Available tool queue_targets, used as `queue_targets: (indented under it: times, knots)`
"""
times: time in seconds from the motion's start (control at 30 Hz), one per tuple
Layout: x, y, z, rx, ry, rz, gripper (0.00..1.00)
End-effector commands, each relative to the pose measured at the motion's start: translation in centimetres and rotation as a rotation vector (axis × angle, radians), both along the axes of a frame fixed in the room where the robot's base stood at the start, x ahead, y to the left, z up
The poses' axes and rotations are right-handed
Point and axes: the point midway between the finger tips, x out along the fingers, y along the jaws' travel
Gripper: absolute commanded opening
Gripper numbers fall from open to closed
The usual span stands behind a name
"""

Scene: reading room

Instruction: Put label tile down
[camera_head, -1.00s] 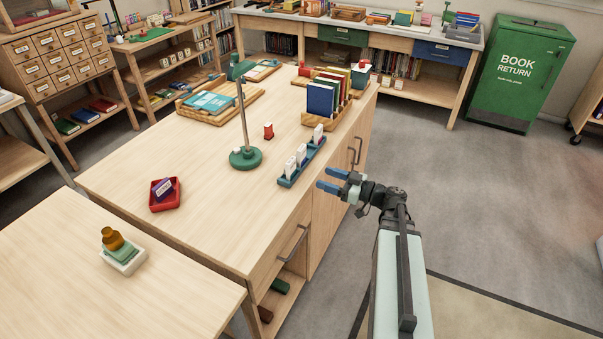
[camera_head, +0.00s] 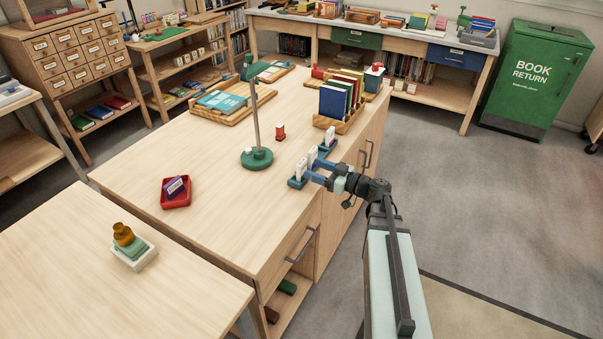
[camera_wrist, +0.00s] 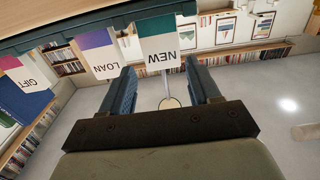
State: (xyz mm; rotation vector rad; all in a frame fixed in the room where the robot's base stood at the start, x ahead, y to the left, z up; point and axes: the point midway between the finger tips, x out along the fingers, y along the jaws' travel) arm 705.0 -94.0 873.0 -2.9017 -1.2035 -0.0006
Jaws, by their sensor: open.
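My gripper (camera_head: 311,169) is open at the right side of a blue-green label rack (camera_head: 294,184) on the wooden counter. Several white label tiles stand upright in the rack. In the wrist view, a green-and-white tile reading NEW (camera_wrist: 160,47) lies between my two fingers (camera_wrist: 160,75), with gaps visible at its sides. A purple-topped LOAN tile (camera_wrist: 100,57) is just beyond the left finger, and a pink-topped GIFT tile (camera_wrist: 22,78) is farther left. A purple tile with a white label (camera_head: 175,185) leans in a red tray (camera_head: 177,203). My fingers partly hide the rack.
A green lamp (camera_head: 257,158) stands left of the rack, near a red stamp (camera_head: 280,131). Upright books (camera_head: 336,101) in a wooden holder are behind the rack. The counter around the red tray is clear. A white box (camera_head: 136,256) sits on the front table.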

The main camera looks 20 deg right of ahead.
Motion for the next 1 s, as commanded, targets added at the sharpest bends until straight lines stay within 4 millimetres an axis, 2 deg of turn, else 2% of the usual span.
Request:
queue_targets:
  times: [0.13,0.47,0.8,1.0]
  knots:
    - [1.2,1.1,0.0,0.000,0.000,0.001,0.62]
    - [2.0,2.0,-0.1,-0.001,0.001,0.000,0.62]
    - [4.6,4.9,-0.5,0.000,0.000,0.000,0.62]
    - [5.1,5.6,-0.5,-0.001,0.001,-0.002,0.62]
